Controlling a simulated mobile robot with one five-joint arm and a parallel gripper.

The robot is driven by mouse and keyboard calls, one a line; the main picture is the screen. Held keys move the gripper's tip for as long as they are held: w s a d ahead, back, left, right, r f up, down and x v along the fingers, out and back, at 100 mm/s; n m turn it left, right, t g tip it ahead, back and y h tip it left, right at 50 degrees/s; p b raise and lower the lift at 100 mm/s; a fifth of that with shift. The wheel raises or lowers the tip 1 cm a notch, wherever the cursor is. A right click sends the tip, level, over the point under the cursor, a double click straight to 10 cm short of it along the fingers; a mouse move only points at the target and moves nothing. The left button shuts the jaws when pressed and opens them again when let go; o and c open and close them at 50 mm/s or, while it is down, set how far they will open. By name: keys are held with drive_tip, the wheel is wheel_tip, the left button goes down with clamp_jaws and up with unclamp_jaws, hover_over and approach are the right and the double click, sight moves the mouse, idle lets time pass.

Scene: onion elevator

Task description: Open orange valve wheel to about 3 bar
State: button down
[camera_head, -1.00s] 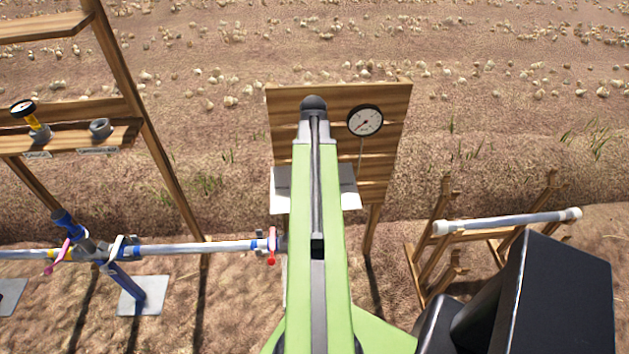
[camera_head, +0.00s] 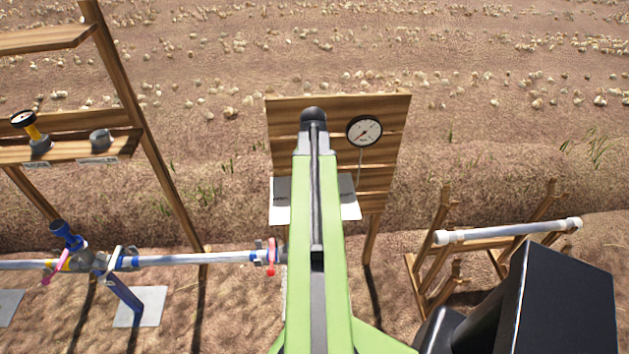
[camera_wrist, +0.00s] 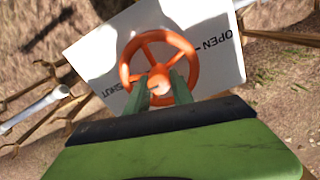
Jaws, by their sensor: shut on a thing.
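The orange valve wheel (camera_wrist: 158,42) shows in the wrist view, in front of a white plate (camera_wrist: 90,50) marked OPEN and SHUT. My gripper (camera_wrist: 160,88) is shut on the wheel near its hub, with one green finger on each side. In the head view my green arm hides the wheel and the gripper. The pressure gauge (camera_head: 364,131) is a white dial with a black rim on the wooden board (camera_head: 385,155).
A wooden shelf (camera_head: 70,146) with a yellow-stemmed gauge (camera_head: 30,130) and a grey fitting (camera_head: 101,139) stands at the left. A pipe (camera_head: 195,258) with a red-handled valve (camera_head: 271,258) runs below it. A rack with a white-ended pipe (camera_head: 510,230) stands at the right.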

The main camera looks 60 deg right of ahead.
drive_tip(key=shift+a, duration=0.2)
drive_tip(key=n, duration=0.4)
drive_tip(key=shift+a, duration=0.1)
drive_tip(key=shift+n, duration=2.2)
drive_tip(key=c, duration=1.1)
unclamp_jaws()
